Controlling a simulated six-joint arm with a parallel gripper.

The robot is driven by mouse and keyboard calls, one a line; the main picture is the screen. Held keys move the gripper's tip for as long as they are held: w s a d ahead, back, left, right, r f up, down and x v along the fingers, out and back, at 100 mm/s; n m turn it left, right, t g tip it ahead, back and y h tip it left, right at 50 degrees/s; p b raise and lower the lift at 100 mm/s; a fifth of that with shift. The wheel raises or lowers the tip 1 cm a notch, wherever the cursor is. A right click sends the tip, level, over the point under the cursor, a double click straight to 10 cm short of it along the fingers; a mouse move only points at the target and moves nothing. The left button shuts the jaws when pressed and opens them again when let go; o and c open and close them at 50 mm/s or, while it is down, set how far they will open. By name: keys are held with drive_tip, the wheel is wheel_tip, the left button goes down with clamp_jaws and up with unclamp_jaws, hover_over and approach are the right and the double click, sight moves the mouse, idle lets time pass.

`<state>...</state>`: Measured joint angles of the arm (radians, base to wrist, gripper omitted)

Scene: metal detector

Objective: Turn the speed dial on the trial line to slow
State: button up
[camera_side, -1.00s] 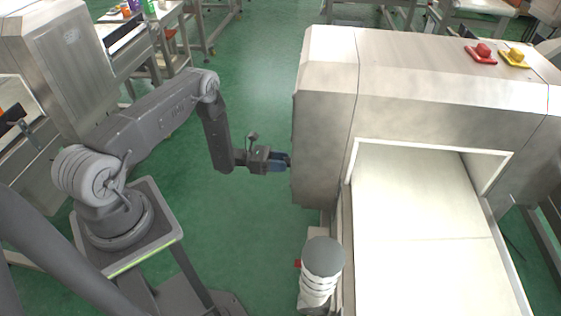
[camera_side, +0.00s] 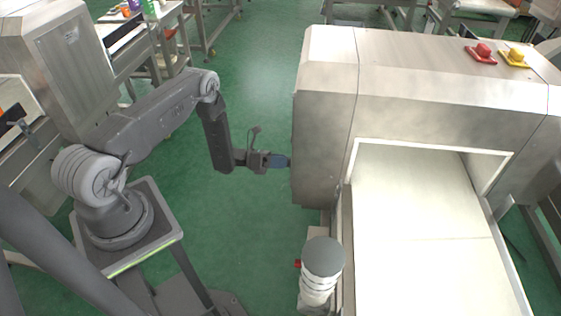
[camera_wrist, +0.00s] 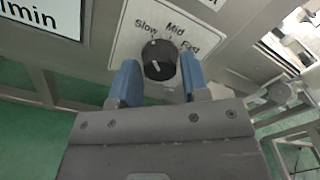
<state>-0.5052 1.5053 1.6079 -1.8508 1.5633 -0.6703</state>
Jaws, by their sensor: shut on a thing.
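The speed dial (camera_wrist: 160,60) is a round black knob on a pale plate (camera_wrist: 125,42) marked Slow, Mid and Fast. In the side view, my gripper (camera_side: 288,161) reaches the left face of the steel detector housing (camera_side: 325,130); the dial is hidden there.
The conveyor belt (camera_side: 420,220) runs out of the housing toward the front right. A grey-topped signal tower (camera_side: 322,257) stands below my gripper. Green floor between is clear.

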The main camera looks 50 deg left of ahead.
drive_tip(key=o, duration=0.9)
drive_tip(key=shift+o, duration=0.2)
drive_tip(key=v, duration=1.4)
